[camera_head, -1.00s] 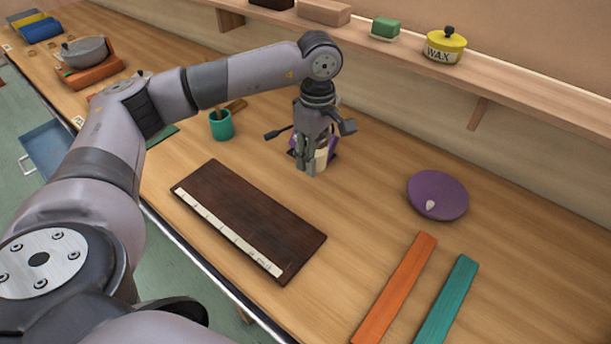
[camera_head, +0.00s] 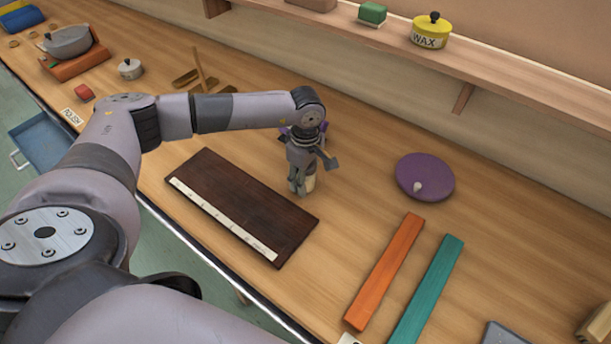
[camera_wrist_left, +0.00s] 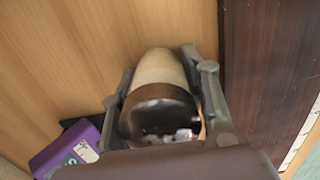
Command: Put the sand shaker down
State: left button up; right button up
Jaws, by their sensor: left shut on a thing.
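The sand shaker is a cream cylinder with a dark, shiny end, seen in the left wrist view (camera_wrist_left: 158,68). My left gripper (camera_head: 302,188) is shut on it, with a finger on each side. In the head view only a cream strip of the shaker (camera_head: 310,183) shows past the fingers. The gripper points down beside the right end of the dark wooden board (camera_head: 235,200). I cannot tell whether the shaker touches the table. My right gripper is not in view.
A purple object (camera_wrist_left: 68,150) lies close behind the gripper. A purple disc (camera_head: 425,172) lies to the right. An orange bar (camera_head: 385,270) and a teal bar (camera_head: 428,290) lie in front. Bare table (camera_head: 350,215) lies between the gripper and these. A shelf (camera_head: 480,75) runs along the wall.

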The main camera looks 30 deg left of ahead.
pick_arm(q)
jog(key=shift+f, duration=0.15)
jog(key=o, duration=1.3)
